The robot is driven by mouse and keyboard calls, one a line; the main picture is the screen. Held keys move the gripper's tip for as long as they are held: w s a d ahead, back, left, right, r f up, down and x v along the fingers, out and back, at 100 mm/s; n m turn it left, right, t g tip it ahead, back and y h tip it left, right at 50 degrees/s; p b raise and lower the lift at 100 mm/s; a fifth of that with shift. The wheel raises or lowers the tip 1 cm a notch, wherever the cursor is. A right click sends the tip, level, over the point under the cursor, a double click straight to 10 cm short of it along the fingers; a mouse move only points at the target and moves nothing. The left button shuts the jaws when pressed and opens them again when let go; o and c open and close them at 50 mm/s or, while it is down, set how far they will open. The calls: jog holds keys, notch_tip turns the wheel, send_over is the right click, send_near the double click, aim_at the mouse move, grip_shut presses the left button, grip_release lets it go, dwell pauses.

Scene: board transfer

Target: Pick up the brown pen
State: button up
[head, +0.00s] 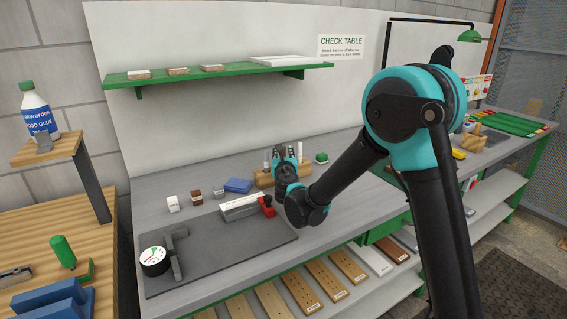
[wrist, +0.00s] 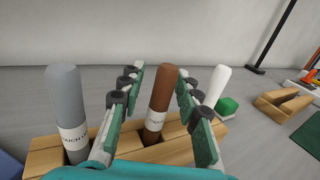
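The brown pen (wrist: 163,98) stands upright in a wooden holder (wrist: 45,155), with a pale label near its base. A grey pen (wrist: 66,112) stands to its left and a white pen (wrist: 215,85) to its right. My gripper (wrist: 160,78) is open, with one green finger on each side of the brown pen. Slim gaps show between the fingers and the pen, so I see no grip. In the head view my gripper (head: 287,156) is over the holder (head: 263,180), and it hides the brown pen there.
A green block (wrist: 227,106) sits right of the holder, and a wooden stand (wrist: 284,102) lies farther right. In the head view, a blue block (head: 238,185) is left of the holder. A shelf (head: 220,75) hangs above.

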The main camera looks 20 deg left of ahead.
jog(key=shift+w+a, duration=0.25)
jog(key=shift+w, duration=0.45)
grip_shut()
